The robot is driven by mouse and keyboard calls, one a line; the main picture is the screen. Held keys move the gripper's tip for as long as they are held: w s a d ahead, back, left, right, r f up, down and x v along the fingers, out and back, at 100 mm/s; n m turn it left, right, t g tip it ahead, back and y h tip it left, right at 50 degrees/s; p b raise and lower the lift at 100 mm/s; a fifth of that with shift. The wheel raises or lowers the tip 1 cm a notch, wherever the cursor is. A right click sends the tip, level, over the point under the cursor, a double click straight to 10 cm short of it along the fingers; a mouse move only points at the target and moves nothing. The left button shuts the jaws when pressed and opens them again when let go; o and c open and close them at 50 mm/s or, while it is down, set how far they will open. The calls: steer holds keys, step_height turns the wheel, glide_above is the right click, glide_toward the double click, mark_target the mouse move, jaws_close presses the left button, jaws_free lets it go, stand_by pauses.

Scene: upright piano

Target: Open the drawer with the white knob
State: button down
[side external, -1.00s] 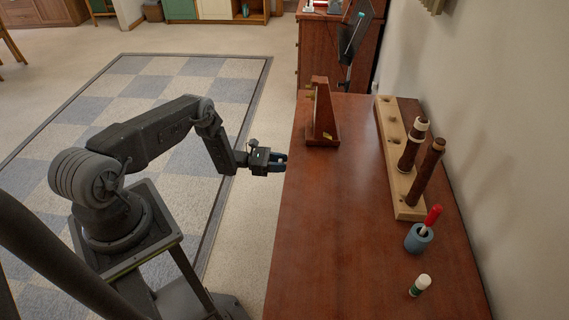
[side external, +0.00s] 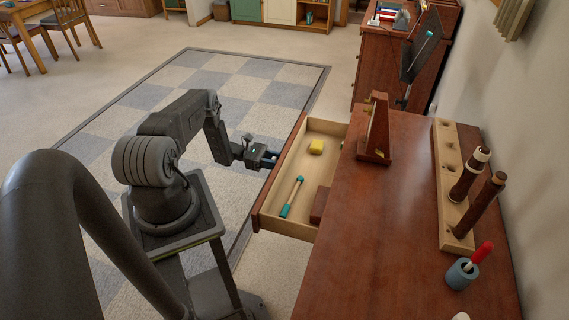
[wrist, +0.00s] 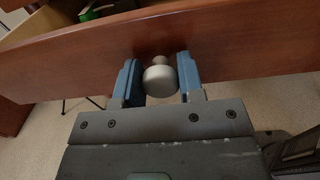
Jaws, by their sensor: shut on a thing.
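The drawer (side external: 311,178) stands pulled out from the near side of the reddish-brown piano top in the side view, with its pale inside showing. In the wrist view its brown front (wrist: 235,48) runs across the upper part. The white knob (wrist: 160,82), a round pale-grey knob, sits between the blue fingers of my gripper (wrist: 160,85). My gripper (side external: 270,160) is shut on the knob at the drawer's front in the side view. The knob itself is hidden there.
Inside the drawer lie a yellow block (side external: 317,147), a teal-and-white stick (side external: 292,197) and a brown block (side external: 320,205). A wooden metronome-like object (side external: 376,130), a peg rack (side external: 447,190) and a blue cup (side external: 462,273) stand on top. Open floor lies left of the drawer.

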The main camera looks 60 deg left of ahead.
steer(key=shift+s+a, duration=0.2)
steer(key=shift+s, duration=0.05)
steer(key=c, duration=0.8)
jaws_free()
steer(key=shift+o, duration=0.2)
steer(key=shift+r, duration=0.1)
